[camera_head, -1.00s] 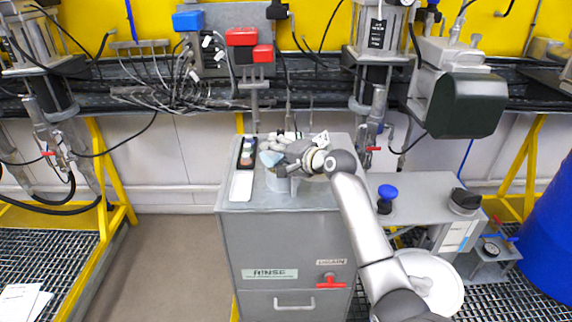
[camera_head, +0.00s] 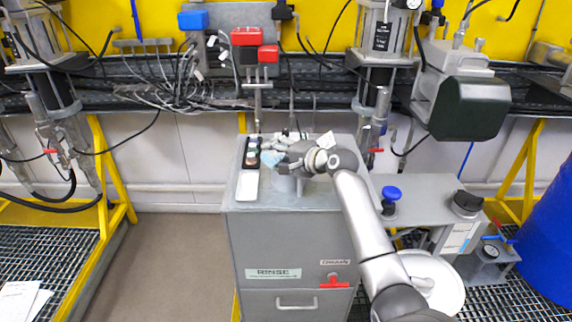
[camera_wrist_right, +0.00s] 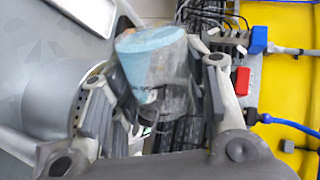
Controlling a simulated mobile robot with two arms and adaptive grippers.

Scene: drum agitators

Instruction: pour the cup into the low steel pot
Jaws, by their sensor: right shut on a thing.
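My right gripper (camera_head: 287,163) is over the grey cabinet top and shut on a cup. In the right wrist view the cup (camera_wrist_right: 152,58) is pale blue and grey, between the two fingers (camera_wrist_right: 157,95), and looks tilted. The low steel pot (camera_head: 285,184) is just below the gripper, largely covered by it. A curved steel wall, probably the pot (camera_wrist_right: 58,95), fills the left of the wrist view. Whether anything is flowing cannot be seen. My left gripper is out of view.
A black tray with small round items (camera_head: 251,153) and a white slab (camera_head: 247,185) lie left of the pot on the cabinet (camera_head: 290,235). Light-coloured items (camera_head: 291,135) stand behind. A blue-capped fitting (camera_head: 391,194) is on the lower bench at right.

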